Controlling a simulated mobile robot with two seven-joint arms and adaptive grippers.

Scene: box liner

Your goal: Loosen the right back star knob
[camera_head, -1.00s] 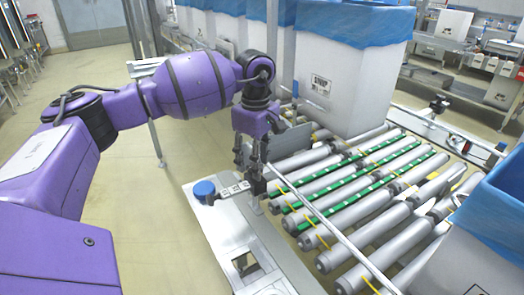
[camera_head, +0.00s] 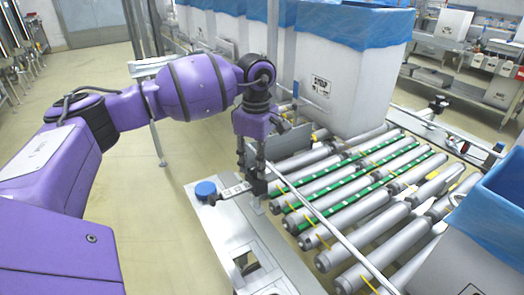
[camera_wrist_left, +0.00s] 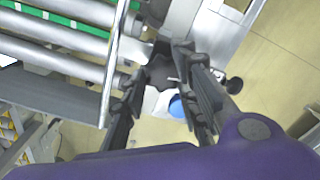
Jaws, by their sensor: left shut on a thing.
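My left gripper (camera_head: 252,178) points down at the far end of the metal side plate (camera_head: 232,222), beside the rollers. In the left wrist view its two dark fingers (camera_wrist_left: 163,70) stand on either side of a dark star knob (camera_wrist_left: 160,74) and are shut on it. The fingers hide much of the knob in the head view, so its turn angle cannot be told. A blue round cap (camera_head: 205,191) sits just left of the gripper; it also shows in the wrist view (camera_wrist_left: 177,106). My right gripper is not in view.
A roller conveyor (camera_head: 350,195) with green strips lies to the right, with a metal rail (camera_head: 325,222) along its near side. White boxes with blue liners (camera_head: 345,80) stand behind and at the right edge (camera_head: 490,240). Floor left of the plate is clear.

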